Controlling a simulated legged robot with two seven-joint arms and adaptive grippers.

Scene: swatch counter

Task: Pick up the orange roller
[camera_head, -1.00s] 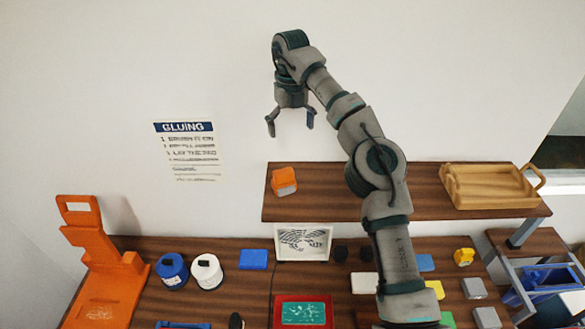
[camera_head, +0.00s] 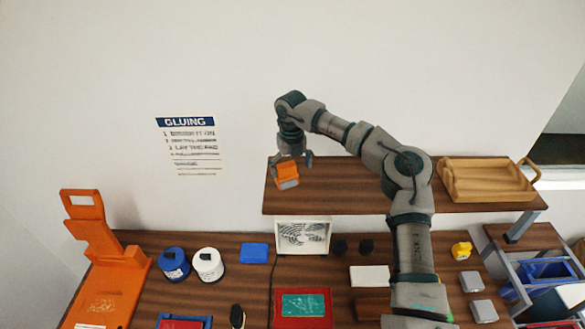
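The orange roller (camera_head: 287,173), a small orange piece with a grey lower front, sits at the left end of the raised wooden shelf (camera_head: 350,196). My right gripper (camera_head: 291,162) points down just above and around its top, with one finger to each side. The fingers are spread wider than the roller, and I see a gap at the right finger. Whether the left finger touches the roller I cannot tell. My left gripper is not in view.
A wooden tray (camera_head: 487,181) stands at the shelf's right end. Below on the counter are an orange stand (camera_head: 106,260), blue (camera_head: 173,266) and white (camera_head: 208,266) pots, a framed picture (camera_head: 303,236) and a red-framed screen (camera_head: 303,305). The shelf's middle is clear.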

